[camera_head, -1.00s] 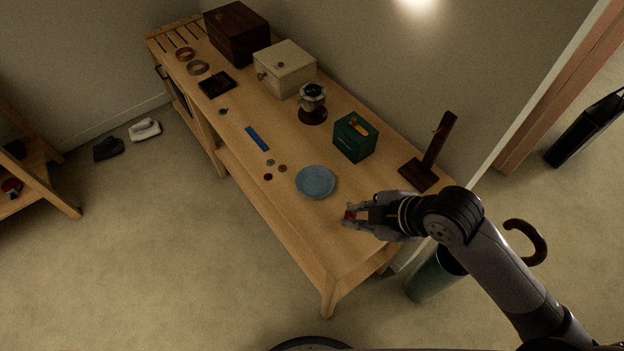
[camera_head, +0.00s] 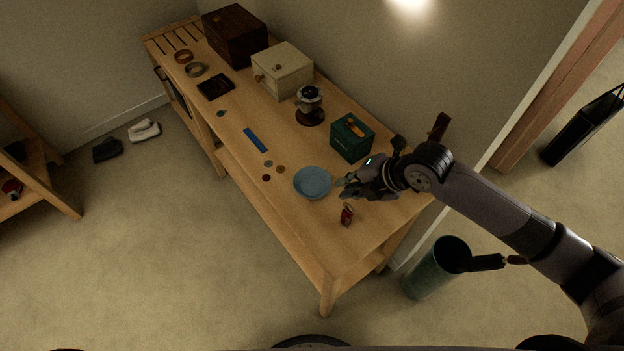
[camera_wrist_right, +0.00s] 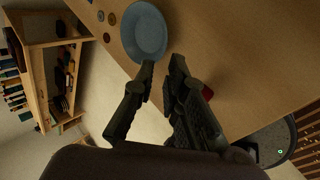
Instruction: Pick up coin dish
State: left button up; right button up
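The coin dish is a round, shallow blue dish (camera_head: 312,183) on the wooden table, near its front end. It also shows in the right wrist view (camera_wrist_right: 145,32), just ahead of the fingertips. My right gripper (camera_head: 342,187) is at the dish's right side, its fingertips close to the rim. In the right wrist view the two fingers (camera_wrist_right: 162,70) stand apart with a narrow gap and nothing visible between them. I cannot tell whether a fingertip touches the rim. My left gripper is not in view.
A small red object (camera_head: 347,215) lies right of the dish. Several coins (camera_head: 267,171) and a blue strip (camera_head: 255,140) lie to its left. A green box (camera_head: 352,137) and a dark wooden stand (camera_head: 439,128) are behind. A green bin (camera_head: 436,268) stands on the floor.

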aim_at(320, 190)
jog(key=shift+x, duration=1.2)
jog(key=shift+p+x, duration=0.45)
jog(key=shift+x, duration=0.35)
jog(key=x, duration=0.4)
jog(key=shift+w+d+p, duration=0.1)
jog(key=shift+w+p, duration=0.05)
jog(key=shift+p, duration=0.25)
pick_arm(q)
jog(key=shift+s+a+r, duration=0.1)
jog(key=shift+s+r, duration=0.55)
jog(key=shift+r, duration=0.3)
pick_arm(e)
grip_shut()
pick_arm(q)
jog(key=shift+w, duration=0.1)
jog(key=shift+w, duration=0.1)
pick_arm(e)
jog(key=shift+r, duration=0.15)
